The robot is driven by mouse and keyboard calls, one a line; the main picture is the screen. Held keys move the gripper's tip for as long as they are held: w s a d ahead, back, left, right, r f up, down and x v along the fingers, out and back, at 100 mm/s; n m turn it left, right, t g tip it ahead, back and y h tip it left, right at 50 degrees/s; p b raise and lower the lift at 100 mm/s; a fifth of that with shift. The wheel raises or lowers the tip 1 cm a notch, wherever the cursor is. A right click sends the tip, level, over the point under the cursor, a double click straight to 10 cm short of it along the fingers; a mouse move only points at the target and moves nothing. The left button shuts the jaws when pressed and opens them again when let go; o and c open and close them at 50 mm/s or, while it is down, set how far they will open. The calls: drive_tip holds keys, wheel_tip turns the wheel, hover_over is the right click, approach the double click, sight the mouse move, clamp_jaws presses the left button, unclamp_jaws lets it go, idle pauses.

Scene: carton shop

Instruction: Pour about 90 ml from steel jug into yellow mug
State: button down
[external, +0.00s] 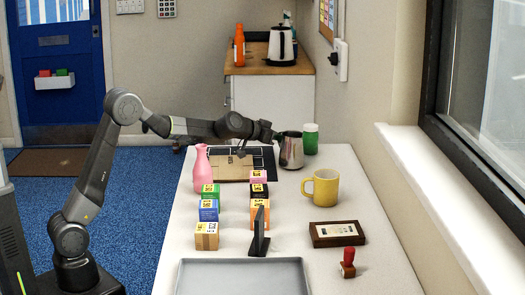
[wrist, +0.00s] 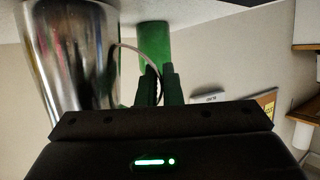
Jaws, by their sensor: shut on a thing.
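The steel jug (external: 291,151) stands upright at the far end of the white table in the external view. It also fills the upper left of the wrist view (wrist: 75,65). My gripper (external: 274,137) reaches it from the left; in the wrist view its dark fingers (wrist: 160,88) are shut on the jug's thin handle. I cannot tell whether the jug's base touches the table. The yellow mug (external: 325,188) stands upright on the table, nearer and to the right of the jug, its handle to the left. The inside of the jug is hidden.
A green container with a white lid (external: 310,139) stands right behind the jug. A pink bottle (external: 201,168) and several small boxes (external: 208,211) are to the left.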

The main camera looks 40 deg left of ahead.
sight(300, 145)
drive_tip(key=d+m+h+b, duration=0.1)
drive_tip(key=d+b, duration=0.1)
drive_tip(key=d, duration=0.2)
drive_tip(key=s+d+m+g+h+b, duration=0.1)
drive_tip(key=d+m+h+b, duration=0.1)
drive_tip(key=d+b, duration=0.1)
drive_tip(key=d+m+g+h+b, duration=0.1)
drive_tip(key=d+b, duration=0.1)
drive_tip(key=d, duration=0.4)
drive_tip(key=shift+s+r+h+b, duration=0.15)
drive_tip(key=shift+s+h+b, duration=0.1)
drive_tip(key=shift+h+b, duration=0.05)
drive_tip(key=shift+s+d+r+m, duration=0.1)
drive_tip(key=shift+s+d+m, duration=0.1)
drive_tip(key=shift+d+m, duration=0.35)
drive_tip(key=shift+d+r+h, duration=0.1)
drive_tip(key=shift+h, duration=0.2)
drive_tip(key=shift+r, duration=0.15)
wheel_tip(300, 145, up, 5)
drive_tip(key=shift+n+g, duration=0.25)
drive_tip(key=shift+g, duration=0.05)
drive_tip(key=f, duration=0.5)
drive_tip(key=shift+w+d+f, duration=0.15)
drive_tip(key=shift+w+d, duration=0.05)
